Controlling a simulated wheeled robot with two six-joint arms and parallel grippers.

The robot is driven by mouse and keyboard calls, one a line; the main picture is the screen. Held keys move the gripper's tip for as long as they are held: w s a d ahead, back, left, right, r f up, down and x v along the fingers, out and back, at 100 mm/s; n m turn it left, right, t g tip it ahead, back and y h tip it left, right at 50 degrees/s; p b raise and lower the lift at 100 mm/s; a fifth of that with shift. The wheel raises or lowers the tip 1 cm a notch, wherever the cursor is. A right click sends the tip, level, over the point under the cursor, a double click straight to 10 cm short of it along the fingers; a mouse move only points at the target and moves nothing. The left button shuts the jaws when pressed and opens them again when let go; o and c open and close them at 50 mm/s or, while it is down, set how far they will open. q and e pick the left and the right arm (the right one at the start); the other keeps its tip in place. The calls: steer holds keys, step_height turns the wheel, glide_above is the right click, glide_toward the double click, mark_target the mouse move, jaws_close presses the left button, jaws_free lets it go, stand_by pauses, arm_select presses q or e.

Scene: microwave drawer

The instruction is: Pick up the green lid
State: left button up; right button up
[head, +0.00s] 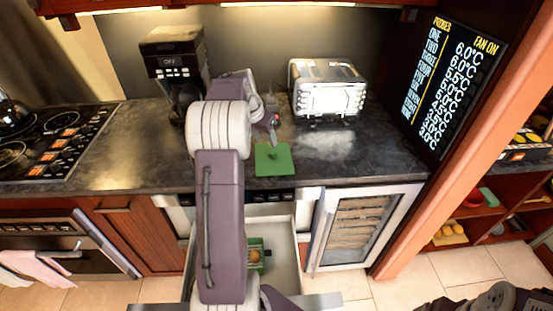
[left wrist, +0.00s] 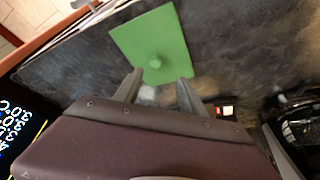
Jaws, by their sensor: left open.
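The green lid (head: 273,160) lies flat on the dark countertop near its front edge, in the middle of the head view. In the left wrist view the lid (left wrist: 151,42) is a green square with a small round knob standing near its middle. My left gripper (left wrist: 158,82) is open and empty, with its two fingertips at the lid's near edge, pointing toward the knob. In the head view the left gripper (head: 271,122) is partly hidden by its own arm, just behind the lid. My right gripper's fingers are not in view.
Below the counter an open drawer (head: 285,235) holds a green container (head: 267,256) with an orange-brown item inside. A coffee maker (head: 177,70) and a silver toaster (head: 327,88) stand at the back of the counter (head: 385,150). The counter right of the lid is clear.

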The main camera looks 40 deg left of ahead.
mark_target(274, 152)
arm_select(q)
steer(key=x, duration=0.4)
steer(key=shift+w+d+r, duration=0.15)
steer(key=shift+w+d, duration=0.05)
steer(key=shift+d, duration=0.15)
steer(key=shift+a+f, duration=0.15)
steer(key=shift+f, duration=0.05)
steer(key=x, duration=0.4)
steer(key=shift+d, duration=0.3)
steer(key=shift+w+f, duration=0.25)
steer(key=shift+f, duration=0.1)
steer(key=shift+s, duration=0.15)
steer(key=c, duration=0.3)
jaws_close()
